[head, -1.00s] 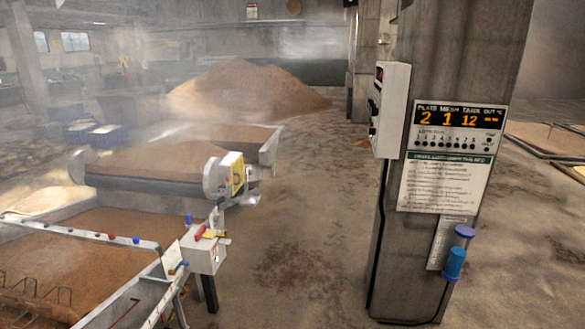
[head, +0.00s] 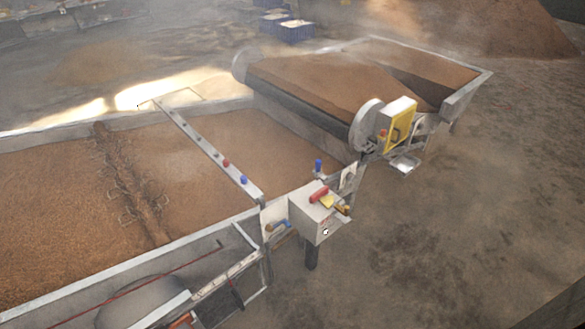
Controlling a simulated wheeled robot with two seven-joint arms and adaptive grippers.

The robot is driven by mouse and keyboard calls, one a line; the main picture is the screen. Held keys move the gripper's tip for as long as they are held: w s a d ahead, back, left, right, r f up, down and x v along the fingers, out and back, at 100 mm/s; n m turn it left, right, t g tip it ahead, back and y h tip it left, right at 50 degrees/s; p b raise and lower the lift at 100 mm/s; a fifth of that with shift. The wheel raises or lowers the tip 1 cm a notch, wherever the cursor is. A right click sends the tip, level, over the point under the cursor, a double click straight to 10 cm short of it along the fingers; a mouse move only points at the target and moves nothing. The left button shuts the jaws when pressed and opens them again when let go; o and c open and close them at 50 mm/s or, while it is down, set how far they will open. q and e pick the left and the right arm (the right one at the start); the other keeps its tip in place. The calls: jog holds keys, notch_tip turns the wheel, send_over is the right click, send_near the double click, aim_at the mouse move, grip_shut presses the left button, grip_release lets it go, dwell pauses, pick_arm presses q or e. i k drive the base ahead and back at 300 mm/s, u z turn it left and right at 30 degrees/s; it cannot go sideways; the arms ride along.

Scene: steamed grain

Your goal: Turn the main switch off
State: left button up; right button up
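A light grey box (head: 316,222) stands on a dark post at the near corner of the grain trough, in the middle of the head view. A red handle (head: 319,193) and a yellow piece (head: 327,202) sit on its top. A small round dark-and-white mark (head: 325,232) is on its front face. I cannot read a label that tells whether this is the main switch, nor its on or off position. Neither of my grippers shows in the head view.
A grain trough (head: 222,219) with a crossbar (head: 208,148) fills the left. A conveyor (head: 300,100) with a yellow panel (head: 399,131) stands behind the box. Bare floor (head: 450,220) lies to the right.

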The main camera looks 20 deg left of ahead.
aim_at(327, 201)
jog(key=u, duration=0.7)
jog(key=i, duration=1.5)
jog(key=u, duration=0.7)
